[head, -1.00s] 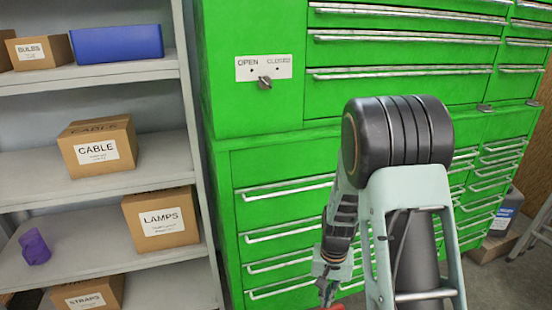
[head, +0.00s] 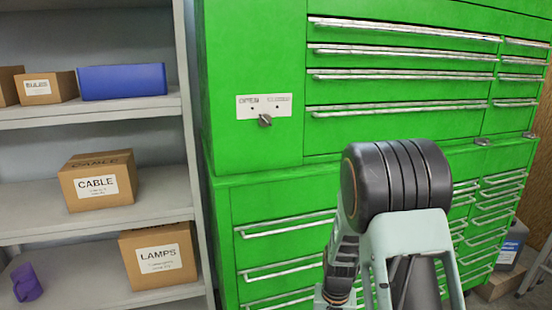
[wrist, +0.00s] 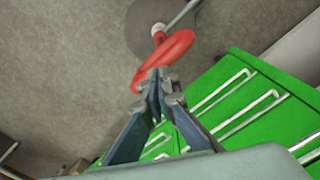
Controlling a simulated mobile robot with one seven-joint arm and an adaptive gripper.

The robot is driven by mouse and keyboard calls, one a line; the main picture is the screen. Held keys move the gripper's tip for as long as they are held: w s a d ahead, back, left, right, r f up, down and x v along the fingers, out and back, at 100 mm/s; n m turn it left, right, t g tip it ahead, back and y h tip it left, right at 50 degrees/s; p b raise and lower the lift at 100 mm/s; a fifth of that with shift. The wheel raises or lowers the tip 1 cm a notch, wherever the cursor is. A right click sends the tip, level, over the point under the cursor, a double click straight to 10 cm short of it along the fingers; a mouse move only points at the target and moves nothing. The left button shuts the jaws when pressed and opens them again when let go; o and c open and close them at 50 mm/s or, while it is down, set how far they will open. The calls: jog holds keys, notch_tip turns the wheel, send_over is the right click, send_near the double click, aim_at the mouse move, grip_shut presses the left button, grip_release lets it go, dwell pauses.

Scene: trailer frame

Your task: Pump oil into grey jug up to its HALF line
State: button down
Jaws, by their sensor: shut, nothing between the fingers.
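My gripper (wrist: 160,80) shows in the wrist view, its fingertips together with nothing between them. A red curved piece (wrist: 168,58) lies just beyond the fingertips; whether they touch it I cannot tell. A pale rod (wrist: 182,15) and a dark grey round shape (wrist: 145,28) show behind the red piece. A dark grey container with a pale label (head: 510,248) stands low at the right in the head view; I cannot tell whether it is the grey jug. No HALF line or oil is visible. My gripper is below the head view's edge.
A green drawer cabinet (head: 255,155) with an OPEN/CLOSED knob (head: 265,120) stands behind my arm. At left, a grey shelf (head: 90,112) holds labelled cardboard boxes (head: 97,188), a blue bin (head: 122,82) and a purple object (head: 27,283). Part of a ladder (head: 537,268) shows at far right.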

jog(key=shift+f, duration=0.1)
dwell(0.3)
jog(key=shift+s+f+b, duration=0.1)
jog(key=shift+f+b, duration=4.5)
jog(key=shift+f, duration=1.25)
jog(key=shift+r+p, duration=4.2)
jog(key=shift+r, duration=1.75)
